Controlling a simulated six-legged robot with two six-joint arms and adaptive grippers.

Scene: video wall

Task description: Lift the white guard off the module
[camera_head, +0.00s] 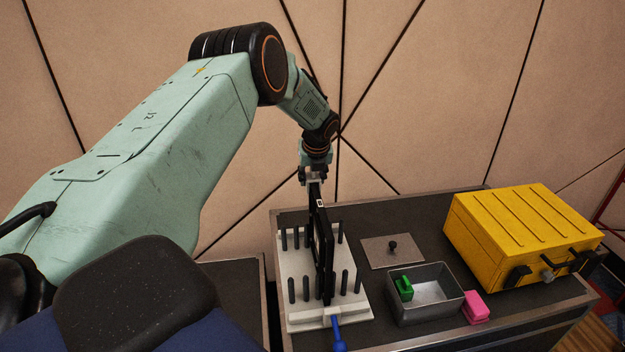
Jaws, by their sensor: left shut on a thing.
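A black flat module (326,262) stands on edge in a white rack (295,319) with several black posts. A pale strip shows along the module's near face; I cannot tell whether it is the white guard. My left gripper (315,182) points down at the module's top edge and is shut on it. The module's lower edge is between the posts, and I cannot tell whether it touches the rack. My right gripper is out of view.
A blue handle (338,337) sticks out at the rack's front. To the right are a grey plate (378,256) with a black knob, a metal tray (402,312) holding a green block (404,289), a pink block (476,306) and a yellow case (520,232). A panelled wall rises behind.

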